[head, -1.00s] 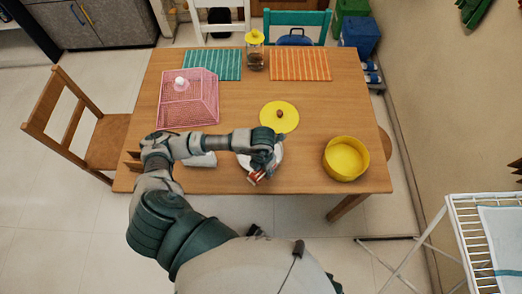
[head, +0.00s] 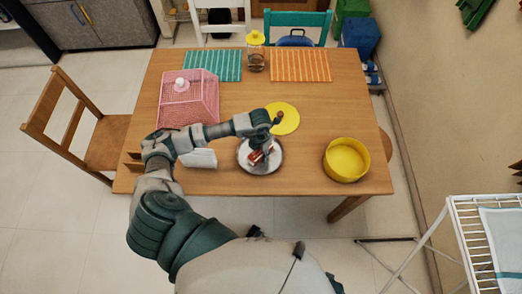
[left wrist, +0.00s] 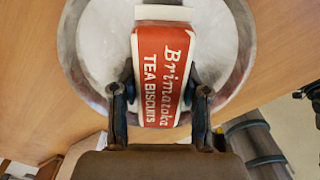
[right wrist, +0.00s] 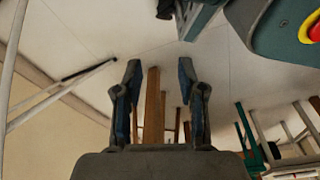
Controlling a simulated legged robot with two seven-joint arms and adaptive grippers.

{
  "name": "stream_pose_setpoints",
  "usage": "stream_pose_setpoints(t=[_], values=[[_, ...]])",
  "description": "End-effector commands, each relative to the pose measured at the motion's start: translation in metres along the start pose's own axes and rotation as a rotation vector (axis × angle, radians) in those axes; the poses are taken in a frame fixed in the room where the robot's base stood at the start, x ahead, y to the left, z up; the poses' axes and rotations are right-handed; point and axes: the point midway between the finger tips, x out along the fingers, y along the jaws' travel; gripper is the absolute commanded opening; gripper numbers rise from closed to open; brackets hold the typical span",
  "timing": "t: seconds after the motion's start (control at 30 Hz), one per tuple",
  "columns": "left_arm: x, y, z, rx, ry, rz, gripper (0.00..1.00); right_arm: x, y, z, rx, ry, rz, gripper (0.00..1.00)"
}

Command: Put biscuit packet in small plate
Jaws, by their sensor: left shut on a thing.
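The biscuit packet (head: 257,157) is red and white and reads "TEA BISCUITS" in the left wrist view (left wrist: 161,70). My left gripper (head: 266,148) is shut on it, with one finger on each side in the left wrist view (left wrist: 160,85). The small plate (head: 262,171) is round and silvery, near the table's front edge. The packet is over the plate's inside in both views; I cannot tell whether it touches the plate. The plate's rim also shows in the left wrist view (left wrist: 72,45). My right gripper (right wrist: 160,70) is open and empty, away from the table.
A yellow bowl (head: 346,160) stands to the right and a yellow lid (head: 287,122) lies behind the plate. A pink mesh cover (head: 190,103) and a white object (head: 200,158) are to the left. A jar (head: 255,55) stands at the back between two placemats.

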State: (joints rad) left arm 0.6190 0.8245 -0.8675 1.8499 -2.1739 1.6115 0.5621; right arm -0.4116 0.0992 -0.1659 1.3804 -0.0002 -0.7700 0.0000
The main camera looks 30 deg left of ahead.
Motion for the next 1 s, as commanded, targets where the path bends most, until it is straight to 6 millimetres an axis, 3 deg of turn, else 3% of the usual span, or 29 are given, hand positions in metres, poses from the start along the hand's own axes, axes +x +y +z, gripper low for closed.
stream_pose_setpoints(t=[0.07, 0.1, 0.17, 0.2, 0.57, 1.0], values=[[0.002, 0.0, 0.0, 0.0, 0.0, 0.0, 0.0, 0.002, 0.0, 0.002, 0.0, -0.006, 0.0, 0.4], [0.002, 0.0, 0.0, 0.0, 0.0, 0.0, 0.52, 0.0, -0.001, 0.002, 0.0, -0.007, -0.001, 0.4], [0.001, 0.0, 0.0, 0.0, 0.0, 0.0, 0.67, 0.0, -0.001, 0.003, 0.001, -0.008, -0.001, 0.4], [0.001, 0.0, 0.0, -0.001, 0.0, 0.0, 0.7, 0.0, -0.001, 0.003, 0.001, -0.01, -0.002, 0.4], [-0.004, -0.001, 0.001, -0.001, -0.001, 0.002, 0.7, -0.001, -0.004, 0.006, 0.001, -0.009, -0.005, 0.4], [-0.093, 0.0, 0.001, 0.0, -0.005, 0.001, 0.7, 0.008, -0.002, 0.011, -0.003, -0.008, -0.003, 0.4]])
